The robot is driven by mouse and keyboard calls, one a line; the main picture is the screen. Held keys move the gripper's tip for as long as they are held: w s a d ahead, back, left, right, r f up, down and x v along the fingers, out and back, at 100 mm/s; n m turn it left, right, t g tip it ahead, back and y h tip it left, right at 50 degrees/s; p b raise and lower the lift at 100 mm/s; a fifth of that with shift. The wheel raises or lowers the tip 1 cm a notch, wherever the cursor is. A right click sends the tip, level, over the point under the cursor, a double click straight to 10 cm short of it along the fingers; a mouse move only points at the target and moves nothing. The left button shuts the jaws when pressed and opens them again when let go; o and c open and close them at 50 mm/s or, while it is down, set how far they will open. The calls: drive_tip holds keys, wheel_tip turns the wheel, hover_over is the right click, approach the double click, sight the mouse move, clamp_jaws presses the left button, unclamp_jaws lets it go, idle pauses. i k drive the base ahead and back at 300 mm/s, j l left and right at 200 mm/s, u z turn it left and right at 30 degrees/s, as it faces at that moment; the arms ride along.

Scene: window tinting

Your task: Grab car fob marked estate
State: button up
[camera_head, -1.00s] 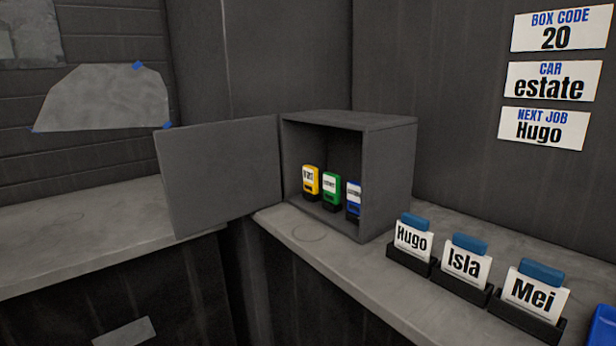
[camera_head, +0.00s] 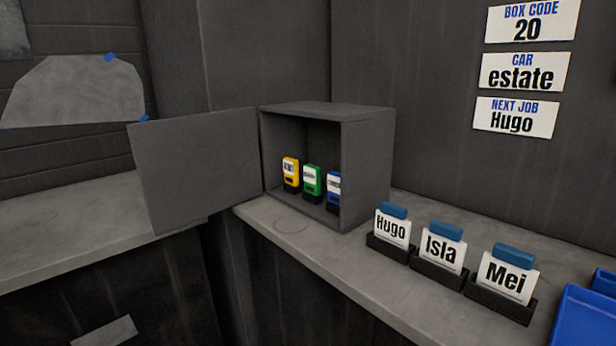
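A grey key box (camera_head: 368,170) stands on the counter with its door (camera_head: 198,170) swung open to the left. Inside stand three car fobs in a row, each upright in a small dark holder: a yellow fob (camera_head: 290,172), a green fob (camera_head: 312,180) and a blue fob (camera_head: 334,187). Each has a white label, too small to read, so I cannot tell which is marked estate. The blue fob is partly hidden by the box's right wall. A wall sign (camera_head: 522,72) reads "CAR estate". My gripper is not in view.
Cards marked Hugo (camera_head: 392,226), Isla (camera_head: 441,248) and Mei (camera_head: 506,277) stand in black holders right of the box. A blue tray (camera_head: 590,322) is at the lower right. The counter (camera_head: 290,228) before the box is clear.

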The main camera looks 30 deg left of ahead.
sight(312, 175)
drive_tip(key=u, duration=0.7)
